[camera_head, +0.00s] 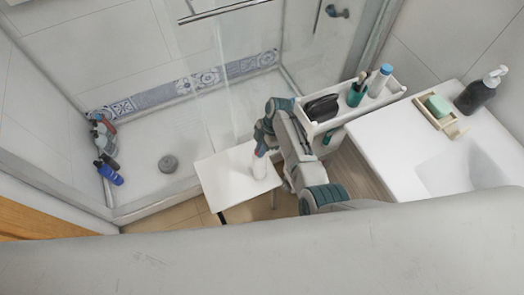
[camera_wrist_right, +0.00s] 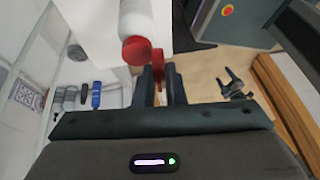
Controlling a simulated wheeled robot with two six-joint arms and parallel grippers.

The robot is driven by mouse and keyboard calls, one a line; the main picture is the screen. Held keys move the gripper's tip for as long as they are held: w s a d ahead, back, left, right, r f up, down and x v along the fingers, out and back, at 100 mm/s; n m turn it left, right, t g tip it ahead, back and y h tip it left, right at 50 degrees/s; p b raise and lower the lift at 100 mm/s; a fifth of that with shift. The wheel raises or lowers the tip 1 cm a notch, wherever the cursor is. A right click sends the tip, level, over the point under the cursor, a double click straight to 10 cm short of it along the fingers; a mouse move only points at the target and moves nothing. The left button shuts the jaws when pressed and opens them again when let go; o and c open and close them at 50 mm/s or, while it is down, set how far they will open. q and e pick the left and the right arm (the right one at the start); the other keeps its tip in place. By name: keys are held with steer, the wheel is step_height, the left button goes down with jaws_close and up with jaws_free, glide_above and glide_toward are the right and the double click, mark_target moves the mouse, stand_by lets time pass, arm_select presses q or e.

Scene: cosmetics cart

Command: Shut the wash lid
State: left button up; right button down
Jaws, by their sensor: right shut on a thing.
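The wash is a white bottle (camera_head: 259,169) on the white stool (camera_head: 226,182) in the head view. In the right wrist view the white bottle (camera_wrist_right: 138,18) has a red cap (camera_wrist_right: 135,49). A thin red lid (camera_wrist_right: 158,66) stands out beside the cap, apart from its top face, so it looks open. My right gripper (camera_wrist_right: 160,85) has its fingers closed around this red lid. In the head view my right gripper (camera_head: 262,149) is at the bottle's upper end, and my arm hides part of it.
A white cart (camera_head: 318,128) with a black item, a green cup and a blue-capped bottle stands right of the stool, beside the sink counter (camera_head: 385,150). Several bottles (camera_head: 105,145) stand in the shower's left corner. The left part of the stool top is clear.

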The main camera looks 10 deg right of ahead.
steer(key=shift+w+a+f+g+b, duration=0.2)
steer(key=shift+w+g+b, duration=0.25)
steer(key=shift+g+b, duration=0.5)
steer(key=shift+w+m+g+h+b, duration=0.1)
steer(key=shift+m+g+h+b, duration=0.3)
steer(key=shift+g+b, duration=0.35)
steer(key=c, duration=1.5)
jaws_free()
steer(key=shift+r, duration=0.15)
